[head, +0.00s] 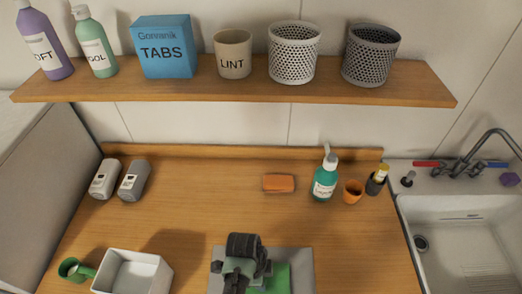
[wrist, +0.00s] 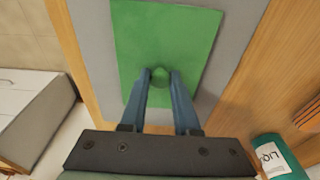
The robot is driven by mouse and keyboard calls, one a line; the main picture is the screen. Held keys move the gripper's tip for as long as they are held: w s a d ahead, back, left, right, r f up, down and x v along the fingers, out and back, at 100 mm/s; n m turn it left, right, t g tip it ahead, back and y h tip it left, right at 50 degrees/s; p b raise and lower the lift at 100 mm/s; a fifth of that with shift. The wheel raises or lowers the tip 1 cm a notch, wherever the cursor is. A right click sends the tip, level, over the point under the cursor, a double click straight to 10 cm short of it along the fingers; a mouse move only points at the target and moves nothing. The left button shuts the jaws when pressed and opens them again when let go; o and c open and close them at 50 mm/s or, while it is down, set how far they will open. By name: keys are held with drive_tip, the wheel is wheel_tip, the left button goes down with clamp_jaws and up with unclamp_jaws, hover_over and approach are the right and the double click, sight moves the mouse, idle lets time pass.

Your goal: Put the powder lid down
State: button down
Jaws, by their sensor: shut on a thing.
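The powder lid is a flat green rectangle with a small round knob. It fills the upper middle of the wrist view (wrist: 180,35) and shows partly in the head view (head: 283,279) at the bottom edge. My gripper (wrist: 161,76) is shut on the lid's knob, with one blue finger on each side. The lid is over a flat grey mat-like surface (head: 301,258), also in the wrist view (wrist: 88,30). I cannot tell whether the lid touches it or hangs just above. In the head view my arm hides the fingers and part of the lid.
Two grey containers (head: 119,181), an orange block (head: 279,183), a teal bottle (head: 325,184) and cups stand farther back. A sink (head: 450,235) is at right. The wooden counter's middle (head: 210,200) is clear.

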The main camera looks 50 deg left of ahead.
drive_tip(key=shift+f, duration=0.2)
drive_tip(key=c, duration=0.6)
unclamp_jaws()
drive_tip(key=shift+c, duration=0.2)
wheel_tip(320, 180, up, 12)
drive_tip(key=s+a+b, duration=0.1)
drive_tip(key=shift+s, duration=0.15)
drive_tip(key=shift+a+r, duration=0.1)
drive_tip(key=shift+r, duration=0.05)
